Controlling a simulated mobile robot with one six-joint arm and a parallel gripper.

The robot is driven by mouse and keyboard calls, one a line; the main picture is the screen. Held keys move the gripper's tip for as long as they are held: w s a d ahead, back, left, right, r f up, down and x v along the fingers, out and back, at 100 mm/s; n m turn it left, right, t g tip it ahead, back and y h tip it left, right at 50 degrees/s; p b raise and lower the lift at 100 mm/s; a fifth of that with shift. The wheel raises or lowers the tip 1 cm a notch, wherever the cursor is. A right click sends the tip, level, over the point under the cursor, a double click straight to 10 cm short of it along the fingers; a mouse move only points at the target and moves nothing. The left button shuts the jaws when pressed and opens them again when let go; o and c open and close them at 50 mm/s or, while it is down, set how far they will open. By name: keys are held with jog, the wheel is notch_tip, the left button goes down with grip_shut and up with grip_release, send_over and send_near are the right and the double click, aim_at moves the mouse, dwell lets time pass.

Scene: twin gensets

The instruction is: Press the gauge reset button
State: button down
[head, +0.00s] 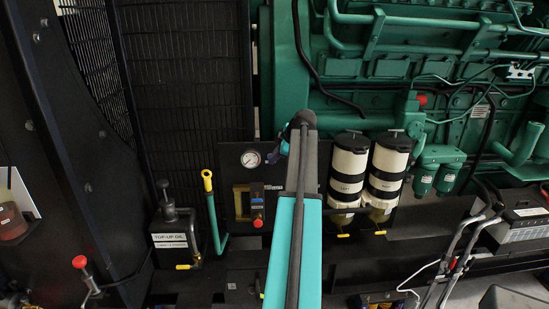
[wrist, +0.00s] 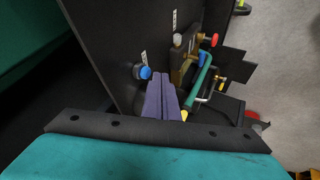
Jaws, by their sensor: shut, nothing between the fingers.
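In the head view a round white-faced gauge (head: 250,159) sits on a dark panel. My gripper (head: 272,156) is just right of it, its purple fingers small and partly hidden by my arm. In the wrist view the purple fingers of my gripper (wrist: 158,80) are shut together and empty. A blue button (wrist: 145,72) in a dark collar stands on the black panel, close to the left of the fingertips, with a small white label beside it. I cannot tell whether they touch. No readable label marks it as the gauge reset button.
A yellow-framed box (head: 242,201) with a red knob (head: 258,222) is below the gauge. Two white-and-black canisters (head: 348,172) stand right of my arm. A yellow-topped green handle (head: 207,181) is at left. The wrist view shows a green bar (wrist: 201,80) right of the fingers.

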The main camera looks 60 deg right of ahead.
jog(key=a+b+v, duration=0.1)
jog(key=b+v, duration=0.1)
jog(key=v, duration=0.9)
jog(key=shift+s+f+b, duration=0.3)
jog(key=shift+f+b, duration=0.05)
